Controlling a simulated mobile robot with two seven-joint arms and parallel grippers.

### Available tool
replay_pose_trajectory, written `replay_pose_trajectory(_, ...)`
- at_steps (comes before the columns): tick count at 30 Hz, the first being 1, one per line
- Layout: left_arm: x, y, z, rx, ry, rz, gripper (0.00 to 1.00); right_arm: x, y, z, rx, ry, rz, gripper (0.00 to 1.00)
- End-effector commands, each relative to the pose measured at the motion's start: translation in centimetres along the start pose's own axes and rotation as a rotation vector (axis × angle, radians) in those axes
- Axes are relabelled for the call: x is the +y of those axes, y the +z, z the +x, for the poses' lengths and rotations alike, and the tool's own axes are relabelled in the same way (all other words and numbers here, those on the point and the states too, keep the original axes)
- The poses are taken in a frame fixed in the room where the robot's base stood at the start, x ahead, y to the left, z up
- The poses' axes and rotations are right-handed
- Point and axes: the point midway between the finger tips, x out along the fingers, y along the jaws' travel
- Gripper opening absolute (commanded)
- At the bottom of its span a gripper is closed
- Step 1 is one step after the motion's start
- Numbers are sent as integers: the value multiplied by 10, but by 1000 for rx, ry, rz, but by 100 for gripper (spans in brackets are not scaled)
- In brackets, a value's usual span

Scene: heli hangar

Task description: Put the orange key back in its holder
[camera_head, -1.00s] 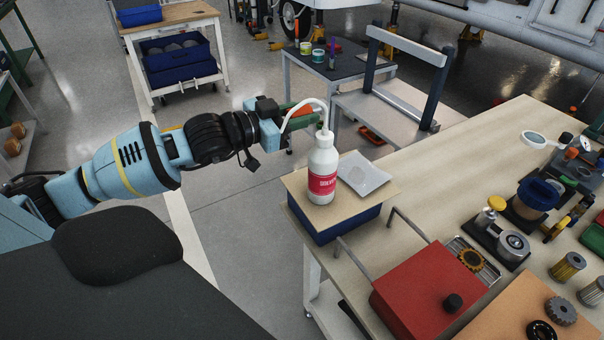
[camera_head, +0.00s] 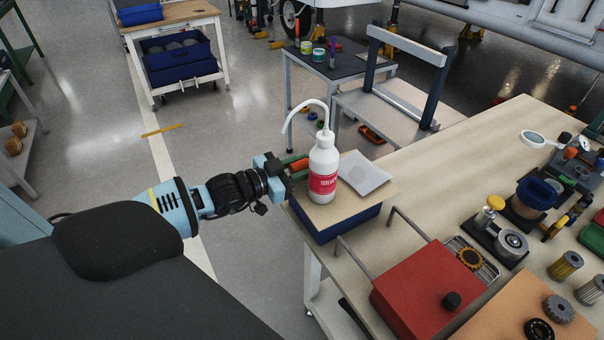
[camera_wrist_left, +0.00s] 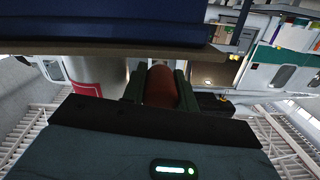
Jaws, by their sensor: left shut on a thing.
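My left gripper (camera_head: 298,169) is at the left edge of the board, beside the solvent bottle. Its green fingers are shut on an orange piece (camera_head: 299,164), which I take for the orange key. In the left wrist view the piece shows as a rounded red-brown cylinder (camera_wrist_left: 161,87) between the fingers. The rest of its shape is hidden, and I cannot see whether it touches the board or bottle. I cannot make out the key's holder for certain. My right gripper is not in view.
The white solvent bottle (camera_head: 322,172) with its curved spout stands on the board (camera_head: 345,206) over a blue bin (camera_head: 345,228). A red box (camera_head: 425,290) and several fixtures crowd the workbench (camera_head: 440,185). Open floor lies left.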

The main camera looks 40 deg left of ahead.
Motion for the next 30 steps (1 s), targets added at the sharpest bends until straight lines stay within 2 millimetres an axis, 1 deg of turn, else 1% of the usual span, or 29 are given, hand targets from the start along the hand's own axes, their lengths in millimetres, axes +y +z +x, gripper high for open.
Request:
replay_pose_trajectory(1,1,9,1,-1,-1,-3,0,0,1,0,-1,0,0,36)
replay_pose_trajectory(3,3,17,1,-1,-1,-2,0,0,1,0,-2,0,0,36)
replay_pose_trajectory(6,4,24,2,0,0,0,0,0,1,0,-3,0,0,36)
replay_pose_trajectory(14,4,25,2,1,0,1,0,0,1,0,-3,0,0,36)
replay_pose_trajectory(24,6,35,2,-4,1,0,0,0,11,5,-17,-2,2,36)
replay_pose_trajectory(25,6,36,2,-6,1,0,30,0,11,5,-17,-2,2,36)
replay_pose_trajectory(27,6,36,2,-7,1,0,38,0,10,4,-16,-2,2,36)
replay_pose_trajectory(30,7,37,1,-10,2,-1,38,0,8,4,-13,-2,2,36)
